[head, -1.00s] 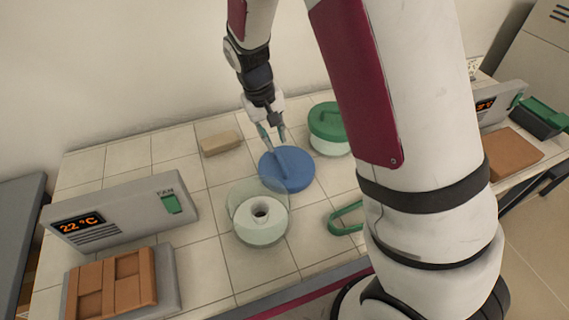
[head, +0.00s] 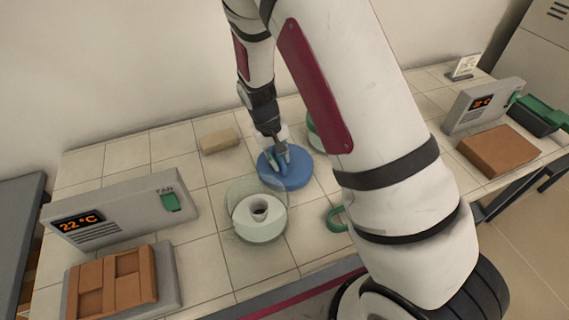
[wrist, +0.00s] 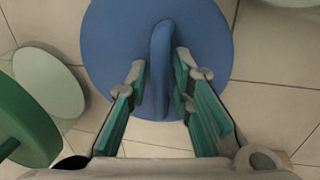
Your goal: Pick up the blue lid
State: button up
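The blue lid (head: 295,171) is a round disc with a raised ridge handle, lying on the tiled bench top. In the wrist view the blue lid (wrist: 115,50) fills the upper middle, with its handle (wrist: 161,65) upright along the centre. My gripper (head: 280,158) is down at the lid. In the wrist view the fingers of my gripper (wrist: 160,85) stand open on either side of the handle, with a gap visible on both sides. Part of the lid is hidden behind the fingers in the head view.
A green-lidded container (wrist: 48,85) is close by, mostly hidden by my arm in the head view. A tan block (head: 219,141) lies behind.

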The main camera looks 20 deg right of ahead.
jog(key=shift+c, duration=0.6)
grip_shut()
jog(key=shift+r, duration=0.1)
